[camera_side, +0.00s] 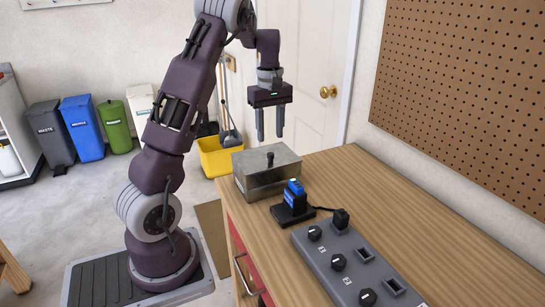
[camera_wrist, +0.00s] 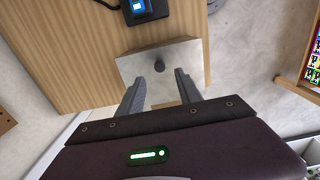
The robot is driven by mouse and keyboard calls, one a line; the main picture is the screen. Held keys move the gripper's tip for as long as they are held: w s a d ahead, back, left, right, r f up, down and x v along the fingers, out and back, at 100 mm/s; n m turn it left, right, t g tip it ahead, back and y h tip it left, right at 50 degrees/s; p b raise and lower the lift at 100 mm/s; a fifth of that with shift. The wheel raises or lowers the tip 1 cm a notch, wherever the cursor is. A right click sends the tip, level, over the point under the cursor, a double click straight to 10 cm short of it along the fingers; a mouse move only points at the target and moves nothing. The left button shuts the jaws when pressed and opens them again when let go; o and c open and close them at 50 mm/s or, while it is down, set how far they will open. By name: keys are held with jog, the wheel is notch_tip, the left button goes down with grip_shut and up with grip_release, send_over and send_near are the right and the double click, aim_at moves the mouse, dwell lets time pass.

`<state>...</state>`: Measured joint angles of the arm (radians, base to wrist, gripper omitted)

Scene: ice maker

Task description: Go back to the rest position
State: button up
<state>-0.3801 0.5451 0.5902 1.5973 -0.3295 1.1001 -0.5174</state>
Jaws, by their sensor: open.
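My gripper (camera_side: 270,122) is open and empty, pointing down in the air above the far end of the wooden workbench.
A blue device (camera_side: 294,193) sits in a black base beside the box. A grey panel (camera_side: 340,255) with black knobs and sockets lies nearer on the workbench (camera_side: 440,230). A pegboard (camera_side: 465,90) hangs on the right wall. A yellow bucket (camera_side: 216,158) stands on the floor behind.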

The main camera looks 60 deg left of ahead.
jog(key=s+d+r+m+t, duration=0.1)
jog(key=s+d+r+m, duration=0.25)
jog(key=d, duration=0.45)
jog(key=s+d+r+m+t, duration=0.1)
jog(key=s+d+r+m, duration=0.1)
jog(key=d+r+m, duration=0.35)
jog(key=s+d+r+m+t, duration=0.2)
jog(key=s+d, duration=0.1)
jog(key=d, duration=0.7)
jog(key=s+d+f+m+t, duration=0.1)
jog(key=s+d+f+m, duration=0.1)
jog(key=s+d+m, duration=0.5)
jog(key=s, duration=0.3)
jog(key=shift+s+f+t, duration=0.15)
jog(key=shift+s+t, duration=0.05)
jog(key=shift+t, duration=0.1)
